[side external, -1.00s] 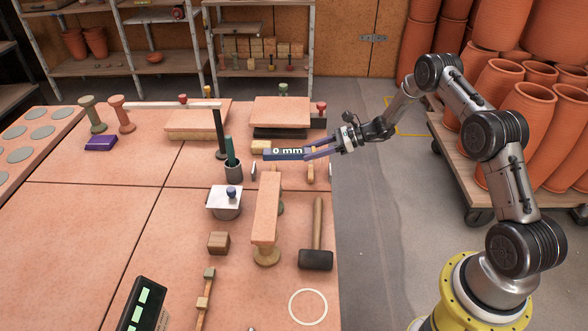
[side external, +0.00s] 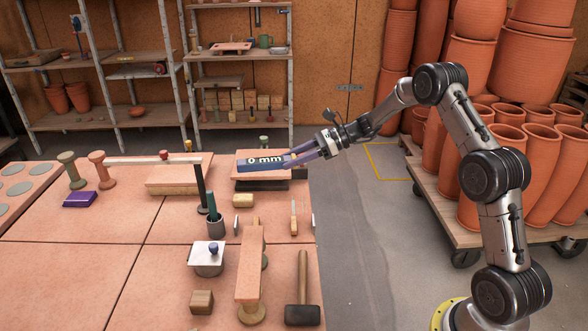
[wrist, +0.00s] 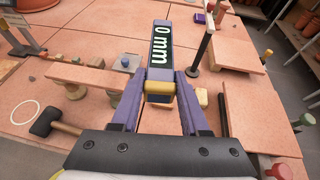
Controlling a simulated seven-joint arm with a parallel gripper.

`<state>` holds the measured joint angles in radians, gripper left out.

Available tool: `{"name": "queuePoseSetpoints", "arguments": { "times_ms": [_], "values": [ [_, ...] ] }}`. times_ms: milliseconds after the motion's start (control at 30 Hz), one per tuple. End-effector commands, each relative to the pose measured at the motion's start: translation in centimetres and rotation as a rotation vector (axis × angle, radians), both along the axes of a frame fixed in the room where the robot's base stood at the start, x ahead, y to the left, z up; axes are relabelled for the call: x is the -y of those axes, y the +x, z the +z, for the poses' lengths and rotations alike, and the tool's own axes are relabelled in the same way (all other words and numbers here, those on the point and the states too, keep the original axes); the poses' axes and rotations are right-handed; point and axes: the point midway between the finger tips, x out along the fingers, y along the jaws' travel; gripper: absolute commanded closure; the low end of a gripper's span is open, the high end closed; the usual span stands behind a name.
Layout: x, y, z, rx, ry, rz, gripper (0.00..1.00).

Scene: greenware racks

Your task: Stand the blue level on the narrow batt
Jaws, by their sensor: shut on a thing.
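The blue level (side external: 262,161) is a bar with a "0 mm" display. It also shows in the wrist view (wrist: 160,42), pointing away from my gripper. My gripper (side external: 293,159) is shut on its near end, where a tan part shows between the fingers (wrist: 160,88). The level is held in the air and overlaps the back right slab in the side view. The narrow batt (side external: 250,262) is a long terracotta plank raised on spool-like supports, nearer the camera than the level. In the wrist view the narrow batt (wrist: 88,78) lies left of my gripper, with nothing on top.
Beside the narrow batt are a lidded pot (side external: 207,260), a wooden cube (side external: 201,302) and a black mallet (side external: 302,314). A slab (side external: 180,180) lies at the back. Front left table is clear.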

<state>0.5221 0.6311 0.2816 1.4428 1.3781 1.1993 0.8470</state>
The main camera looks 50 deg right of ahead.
Motion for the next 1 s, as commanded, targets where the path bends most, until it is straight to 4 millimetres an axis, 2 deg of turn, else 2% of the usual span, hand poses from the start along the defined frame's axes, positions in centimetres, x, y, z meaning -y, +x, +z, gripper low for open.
{"name": "queuePoseSetpoints", "arguments": {
  "times_ms": [167,333,467,600,800,1000],
  "values": [
    [-3.4,-1.4,-1.6,-0.004,0.004,0.151,1.00],
    [-7.6,-3.8,-3.6,-0.005,0.005,0.385,1.00],
    [-11.4,-7.1,-5.7,-0.006,0.004,0.668,1.00],
    [-14.8,-11.6,-8.0,-0.004,0.005,1.069,1.00],
    [-16.4,-16.8,-9.9,-0.005,0.004,1.630,1.00],
    [-16.1,-19.7,-10.5,-0.008,0.002,2.141,1.00]
  ]
}}
